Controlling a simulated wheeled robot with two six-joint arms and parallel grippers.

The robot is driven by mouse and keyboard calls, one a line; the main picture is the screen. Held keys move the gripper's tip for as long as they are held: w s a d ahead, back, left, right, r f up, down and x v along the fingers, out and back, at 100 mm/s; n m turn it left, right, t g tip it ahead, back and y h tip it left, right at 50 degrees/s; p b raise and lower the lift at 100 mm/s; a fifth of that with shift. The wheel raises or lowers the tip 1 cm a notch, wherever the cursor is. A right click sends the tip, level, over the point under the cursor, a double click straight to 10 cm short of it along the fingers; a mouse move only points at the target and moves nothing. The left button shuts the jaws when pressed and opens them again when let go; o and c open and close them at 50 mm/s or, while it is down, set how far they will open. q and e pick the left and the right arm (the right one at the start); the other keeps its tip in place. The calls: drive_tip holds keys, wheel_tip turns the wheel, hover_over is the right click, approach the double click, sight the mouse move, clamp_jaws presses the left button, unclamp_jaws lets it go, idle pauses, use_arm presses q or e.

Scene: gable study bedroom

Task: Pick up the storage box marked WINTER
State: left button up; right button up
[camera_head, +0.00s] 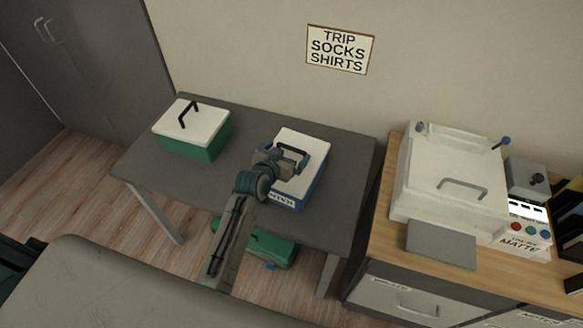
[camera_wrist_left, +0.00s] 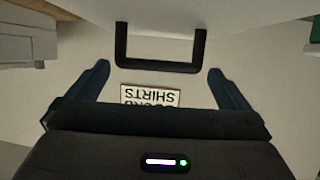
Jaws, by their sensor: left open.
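A blue storage box with a white lid (camera_head: 313,142) stands on the grey table. Its front label (camera_head: 282,200) is partly hidden by my arm, and I can only read its last letters, which look like the end of WINTER. My left gripper (camera_head: 288,156) is over the lid at its black handle. In the left wrist view the black handle (camera_wrist_left: 160,67) lies between the two spread fingers, with a gap on each side. The white lid (camera_wrist_left: 160,14) fills the top. My right gripper is not in view.
A green box with a white lid (camera_head: 205,122) stands left on the grey table (camera_head: 185,180). Another green box (camera_head: 270,248) is on the floor under it. A wooden cabinet at right carries a white machine (camera_head: 440,170). A sign (camera_head: 340,49) hangs on the wall.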

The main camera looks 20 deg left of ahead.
sight(291, 149)
use_arm(q)
drive_tip(key=p+x, duration=0.1)
drive_tip(key=x, duration=0.3)
drive_tip(key=shift+f, duration=0.15)
drive_tip(key=shift+s, duration=0.1)
drive_tip(key=c, duration=1.4)
drive_tip(key=shift+c, duration=0.5)
drive_tip(key=shift+r, duration=0.25)
